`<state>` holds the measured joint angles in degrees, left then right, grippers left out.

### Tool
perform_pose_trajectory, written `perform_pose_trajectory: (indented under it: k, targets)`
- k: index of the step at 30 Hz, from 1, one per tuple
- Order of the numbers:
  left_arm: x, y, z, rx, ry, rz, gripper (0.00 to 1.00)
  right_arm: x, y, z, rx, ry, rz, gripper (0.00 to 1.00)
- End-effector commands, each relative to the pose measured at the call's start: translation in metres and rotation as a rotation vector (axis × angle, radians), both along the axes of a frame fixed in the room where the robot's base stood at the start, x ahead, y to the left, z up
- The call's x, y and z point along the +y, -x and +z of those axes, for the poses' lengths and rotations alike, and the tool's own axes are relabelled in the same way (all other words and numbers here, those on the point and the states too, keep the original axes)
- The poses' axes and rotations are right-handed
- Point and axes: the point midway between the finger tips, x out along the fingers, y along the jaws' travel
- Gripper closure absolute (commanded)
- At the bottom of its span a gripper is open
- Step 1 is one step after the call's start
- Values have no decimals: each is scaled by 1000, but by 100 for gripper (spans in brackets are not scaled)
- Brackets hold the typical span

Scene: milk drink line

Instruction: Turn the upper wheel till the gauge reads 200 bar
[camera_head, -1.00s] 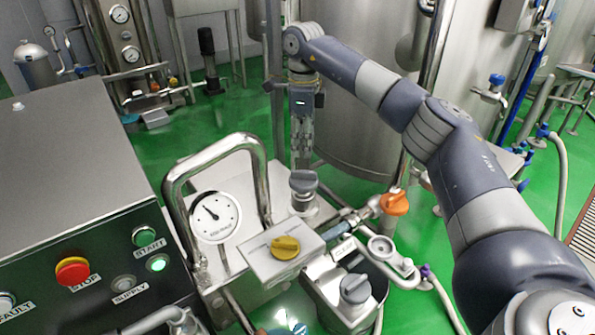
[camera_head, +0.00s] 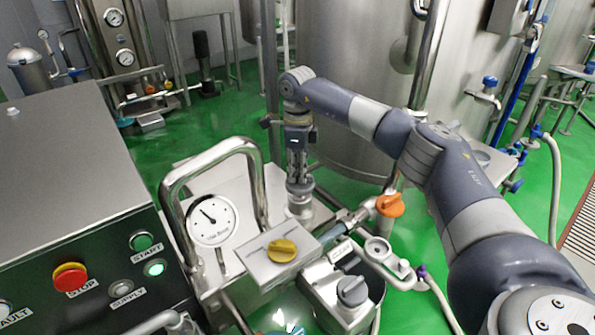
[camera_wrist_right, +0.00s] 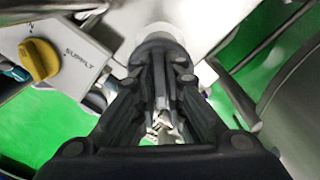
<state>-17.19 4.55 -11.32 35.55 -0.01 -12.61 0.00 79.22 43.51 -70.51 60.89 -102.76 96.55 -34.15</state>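The upper wheel, a grey knob (camera_head: 300,190) on a pale metal stem, stands behind the box with the yellow knob. My right gripper (camera_head: 298,181) points straight down onto it and hides its top. In the right wrist view the fingers (camera_wrist_right: 161,62) reach the dark knob (camera_wrist_right: 160,42); whether they are closed on it cannot be told. The round white gauge (camera_head: 212,219) stands to the left, its needle pointing up and left; its figures are too small to read. My left gripper is not in view.
A yellow knob (camera_head: 282,250) sits on the metal box in front. A lower grey knob (camera_head: 352,290) and an orange valve handle (camera_head: 390,205) are to the right. A bent steel tube (camera_head: 205,160) arches beside the gauge. A control cabinet (camera_head: 75,190) fills the left.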

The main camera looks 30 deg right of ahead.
Motion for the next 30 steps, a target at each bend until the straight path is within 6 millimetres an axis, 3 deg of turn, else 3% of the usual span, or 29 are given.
perform_pose_trajectory:
  k: [14,30]
  targets:
    - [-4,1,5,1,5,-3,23,0,0,2,1,0,-54,100]
    - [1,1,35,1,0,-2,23,-2,-2,3,1,-1,-489,100]
